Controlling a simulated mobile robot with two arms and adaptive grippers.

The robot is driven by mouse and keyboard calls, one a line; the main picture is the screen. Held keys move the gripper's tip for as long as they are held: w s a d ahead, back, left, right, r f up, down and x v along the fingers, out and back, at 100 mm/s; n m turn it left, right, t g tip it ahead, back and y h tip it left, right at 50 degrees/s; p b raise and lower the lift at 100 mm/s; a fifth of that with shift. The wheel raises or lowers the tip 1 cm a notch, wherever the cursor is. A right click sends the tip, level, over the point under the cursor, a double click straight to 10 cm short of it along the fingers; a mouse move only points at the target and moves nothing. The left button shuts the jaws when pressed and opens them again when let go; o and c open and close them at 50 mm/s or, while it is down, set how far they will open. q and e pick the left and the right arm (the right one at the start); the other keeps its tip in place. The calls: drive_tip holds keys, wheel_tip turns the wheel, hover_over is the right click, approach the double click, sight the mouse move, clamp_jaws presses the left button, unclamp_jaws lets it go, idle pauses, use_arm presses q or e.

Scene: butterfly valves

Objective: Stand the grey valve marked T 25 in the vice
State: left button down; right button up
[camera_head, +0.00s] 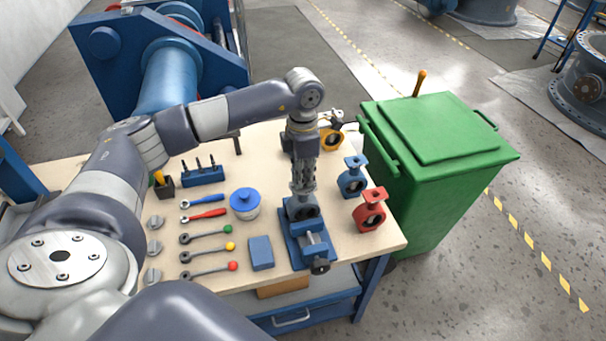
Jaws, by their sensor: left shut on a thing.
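The grey valve (303,210) is at the blue vice (313,247), near the front right of the table. My left gripper (303,190) points straight down and is shut on the top of the grey valve. The valve looks upright, at the back part of the vice. I cannot tell whether it rests between the jaws or is just above them. Its T 25 mark is too small to read. My right gripper is not in view.
A blue valve (352,177) and a red valve (370,212) stand right of the vice; a yellow valve (331,138) is behind. A blue-lidded pot (245,203), a blue block (261,252) and several wrenches lie left. A green bin (440,150) stands beside the table.

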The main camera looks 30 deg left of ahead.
use_arm(q)
drive_tip(key=shift+r, duration=0.15)
drive_tip(key=c, duration=1.6)
unclamp_jaws()
drive_tip(key=shift+s+f, duration=0.1)
drive_tip(key=shift+f, duration=0.1)
drive_tip(key=shift+r, duration=0.1)
wheel_tip(320, 180, up, 12)
